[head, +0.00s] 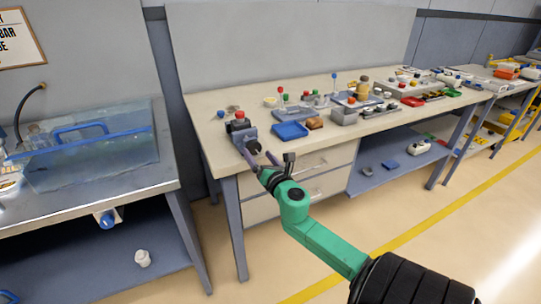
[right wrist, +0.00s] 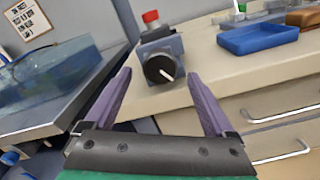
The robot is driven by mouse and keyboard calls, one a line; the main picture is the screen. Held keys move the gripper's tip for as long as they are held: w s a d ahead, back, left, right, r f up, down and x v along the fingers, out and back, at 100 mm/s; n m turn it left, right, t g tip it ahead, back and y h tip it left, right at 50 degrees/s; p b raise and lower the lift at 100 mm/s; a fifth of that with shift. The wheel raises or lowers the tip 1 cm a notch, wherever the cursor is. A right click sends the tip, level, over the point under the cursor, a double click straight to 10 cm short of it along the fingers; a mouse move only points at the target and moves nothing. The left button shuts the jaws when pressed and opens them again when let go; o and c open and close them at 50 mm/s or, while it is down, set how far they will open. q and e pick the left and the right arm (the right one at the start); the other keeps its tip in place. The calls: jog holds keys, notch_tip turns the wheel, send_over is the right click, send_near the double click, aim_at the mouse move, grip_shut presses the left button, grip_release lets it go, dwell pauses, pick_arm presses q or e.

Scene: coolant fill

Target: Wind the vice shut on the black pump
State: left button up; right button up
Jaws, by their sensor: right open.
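The blue-grey vice (head: 249,133) stands at the front left corner of the workbench. My right gripper (head: 258,157) is open and empty in front of the vice. In the wrist view its purple fingers lie left and right of the knob, with no visible contact. My left gripper is not in view.
A blue tray (head: 290,131) lies right of the vice, with several small parts beyond it on the workbench (head: 213,146). Drawers (head: 322,160) are below the bench top. A metal table with a clear tank (head: 95,160) stands to the left, across a gap.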

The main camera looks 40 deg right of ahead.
jog(key=b+v, duration=0.1)
jog(key=v, duration=1)
jog(key=shift+s+b, duration=0.25)
jog(key=shift+b, duration=0.05)
